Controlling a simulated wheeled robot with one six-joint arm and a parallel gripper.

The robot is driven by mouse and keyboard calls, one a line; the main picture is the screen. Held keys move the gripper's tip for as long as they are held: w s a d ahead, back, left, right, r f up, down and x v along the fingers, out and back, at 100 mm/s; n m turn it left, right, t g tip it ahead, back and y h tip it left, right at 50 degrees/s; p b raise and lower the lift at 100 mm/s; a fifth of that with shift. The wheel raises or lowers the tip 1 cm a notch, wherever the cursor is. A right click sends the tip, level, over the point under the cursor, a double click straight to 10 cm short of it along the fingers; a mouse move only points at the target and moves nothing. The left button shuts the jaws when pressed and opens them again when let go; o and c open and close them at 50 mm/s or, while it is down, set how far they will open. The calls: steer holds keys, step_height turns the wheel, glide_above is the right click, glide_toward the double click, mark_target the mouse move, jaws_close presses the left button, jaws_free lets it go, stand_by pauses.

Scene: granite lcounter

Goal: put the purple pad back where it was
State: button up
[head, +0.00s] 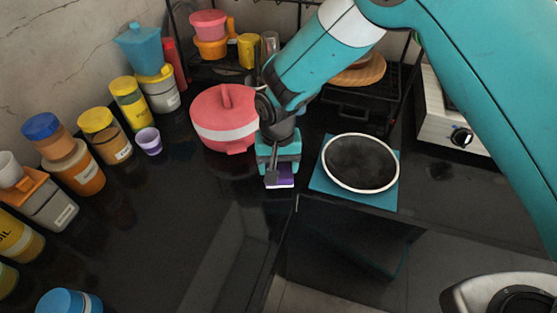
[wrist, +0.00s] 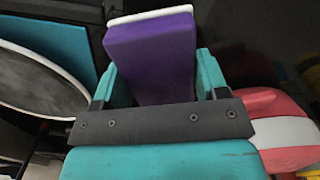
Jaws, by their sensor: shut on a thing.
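The purple pad (wrist: 152,58) is a purple block with a white layer along its far side. My gripper (wrist: 153,80) is shut on it, with a teal finger on each side in the wrist view. In the head view, my gripper (head: 279,176) points down near the counter's inner edge, between the red pot and the pan. Only a small part of the purple pad (head: 280,183) shows below the fingers there. I cannot tell whether the pad touches the counter.
A red lidded pot (head: 224,132) stands just left of my gripper. A white-rimmed dark pan (head: 360,163) sits on a teal mat (head: 327,188) to the right. Several jars line the wall at left, with a small purple cup (head: 149,141). The dark counter (head: 170,220) at front left is clear.

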steer(key=shift+f, duration=0.6)
steer(key=shift+f+b, duration=0.55)
steer(key=shift+f, duration=0.05)
steer(key=o, duration=1.1)
